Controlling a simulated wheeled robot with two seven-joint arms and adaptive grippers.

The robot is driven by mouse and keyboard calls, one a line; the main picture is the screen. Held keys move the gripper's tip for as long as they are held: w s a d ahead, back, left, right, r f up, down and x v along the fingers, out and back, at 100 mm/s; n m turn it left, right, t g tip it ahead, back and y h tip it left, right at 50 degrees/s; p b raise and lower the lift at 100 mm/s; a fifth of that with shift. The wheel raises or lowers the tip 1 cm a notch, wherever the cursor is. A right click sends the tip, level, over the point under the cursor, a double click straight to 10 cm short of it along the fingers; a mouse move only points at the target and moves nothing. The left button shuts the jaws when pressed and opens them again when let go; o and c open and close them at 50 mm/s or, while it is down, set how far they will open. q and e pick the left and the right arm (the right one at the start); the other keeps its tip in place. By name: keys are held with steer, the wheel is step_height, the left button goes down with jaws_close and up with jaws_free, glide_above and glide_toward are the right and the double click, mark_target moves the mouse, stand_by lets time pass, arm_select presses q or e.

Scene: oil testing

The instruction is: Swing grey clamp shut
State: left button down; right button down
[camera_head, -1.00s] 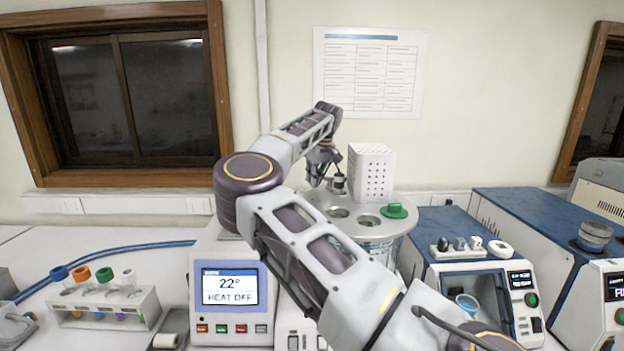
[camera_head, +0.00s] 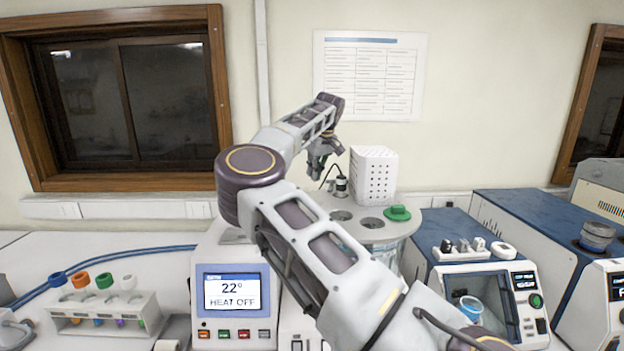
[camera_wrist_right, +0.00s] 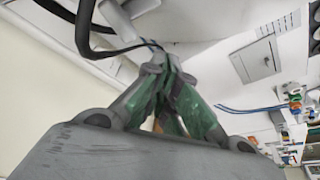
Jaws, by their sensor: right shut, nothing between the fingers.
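My right arm reaches across the round-topped bath (camera_head: 375,230). Its gripper (camera_head: 317,178) hangs above the back left of the bath's lid, left of the white perforated box (camera_head: 374,175) and close to a small metal fitting (camera_head: 341,187) with a dark cable. In the right wrist view the green-padded fingers (camera_wrist_right: 168,78) come together at the tips, with nothing seen between them. I cannot make out the grey clamp in either view; my arm covers part of the bath. My left gripper is not in view.
A green cap (camera_head: 397,213) sits on the lid beside open holes. A heater display (camera_head: 232,290) stands in front. A tube rack (camera_head: 105,313) is at left, and blue-topped instruments (camera_head: 545,225) crowd the right.

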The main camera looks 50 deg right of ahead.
steer(key=v, duration=0.6)
steer(key=shift+d+r+b, duration=0.3)
steer(key=shift+d, duration=0.4)
